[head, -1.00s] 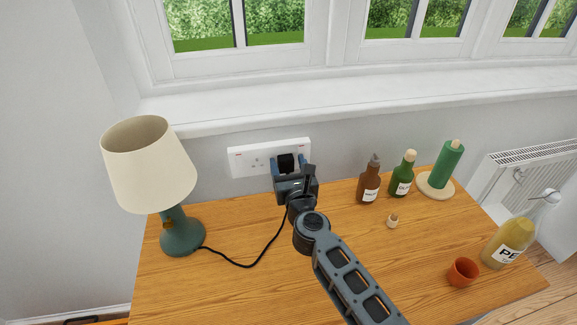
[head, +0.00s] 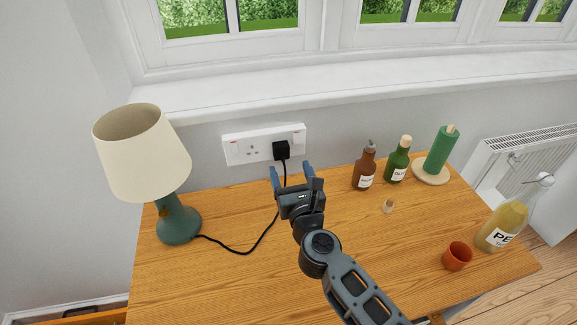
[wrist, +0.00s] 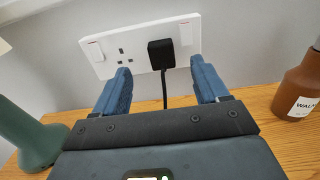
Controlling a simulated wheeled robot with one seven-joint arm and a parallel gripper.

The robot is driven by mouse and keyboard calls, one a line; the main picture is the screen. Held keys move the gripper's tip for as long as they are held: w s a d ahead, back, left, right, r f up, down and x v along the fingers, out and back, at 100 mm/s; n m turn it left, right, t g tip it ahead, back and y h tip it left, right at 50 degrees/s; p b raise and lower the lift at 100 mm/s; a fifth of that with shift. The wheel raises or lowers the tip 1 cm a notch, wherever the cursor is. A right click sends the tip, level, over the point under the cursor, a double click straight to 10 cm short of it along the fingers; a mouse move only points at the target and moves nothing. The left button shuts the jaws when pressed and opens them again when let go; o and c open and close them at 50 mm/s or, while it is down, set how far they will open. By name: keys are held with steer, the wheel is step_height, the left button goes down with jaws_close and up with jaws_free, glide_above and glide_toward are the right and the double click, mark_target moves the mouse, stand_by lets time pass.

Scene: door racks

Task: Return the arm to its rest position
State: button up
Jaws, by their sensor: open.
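My gripper (head: 293,173) is open and empty. It is raised over the back of the wooden table and points toward the wall. In front of it, a black plug (head: 281,150) sits in the right side of a white double wall socket (head: 246,146). In the wrist view, the plug (wrist: 161,54) lies beyond and between my two blue fingers, apart from both. The socket's left outlet is empty. My arm (head: 345,275) reaches in from the lower right of the head view.
A lamp (head: 141,152) stands at the left, its black cord (head: 240,252) running across the table (head: 200,285). Brown (head: 364,170) and green bottles (head: 397,164), a paper-roll holder (head: 440,152), a cork (head: 388,206), an orange cup (head: 457,256) and a yellow bottle (head: 502,227) stand right.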

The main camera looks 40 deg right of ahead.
stand_by(0.5)
steer(key=s+a+n+y, duration=0.2)
steer(key=s+n, duration=0.8)
steer(key=s, duration=0.2)
steer(key=s+a+n+y, duration=0.1)
steer(key=s+a+n, duration=0.2)
steer(key=s+n, duration=0.85)
steer(key=s+a+r+n+g+y, duration=0.1)
steer(key=s+r+n, duration=0.3)
steer(key=s+n, duration=0.4)
steer(key=s+a+r+n+y, duration=0.3)
steer(key=s+r+n, duration=0.2)
steer(key=s+n, duration=0.4)
steer(key=shift+n+g, duration=0.4)
steer(key=shift+n, duration=0.65)
steer(key=shift+a, duration=0.1)
